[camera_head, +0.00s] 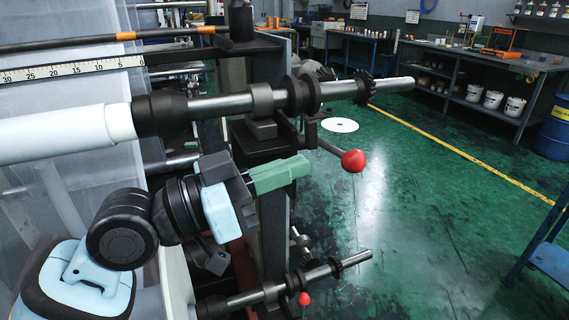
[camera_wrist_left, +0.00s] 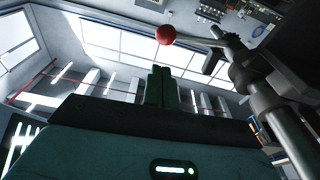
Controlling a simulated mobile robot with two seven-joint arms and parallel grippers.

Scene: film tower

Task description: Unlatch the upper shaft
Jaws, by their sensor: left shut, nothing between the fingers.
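The upper shaft (camera_head: 226,104) runs across the head view, with a white roll (camera_head: 60,135) on its left part and dark collars on its right part. A latch lever with a red ball knob (camera_head: 353,161) sticks out to the right below the shaft. The knob also shows in the left wrist view (camera_wrist_left: 166,35), above the fingertips and apart from them. My left gripper (camera_head: 305,165) has green fingers, shut and empty, just left of the knob and below the shaft. The fingers also show in the left wrist view (camera_wrist_left: 161,75). My right gripper is not in view.
A lower shaft (camera_head: 320,273) with a smaller red knob (camera_head: 304,299) sits below my left gripper. The dark machine frame (camera_head: 274,215) stands just behind the gripper. The green floor to the right is open, with a workbench (camera_head: 450,75) and blue drum (camera_head: 556,130) farther back.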

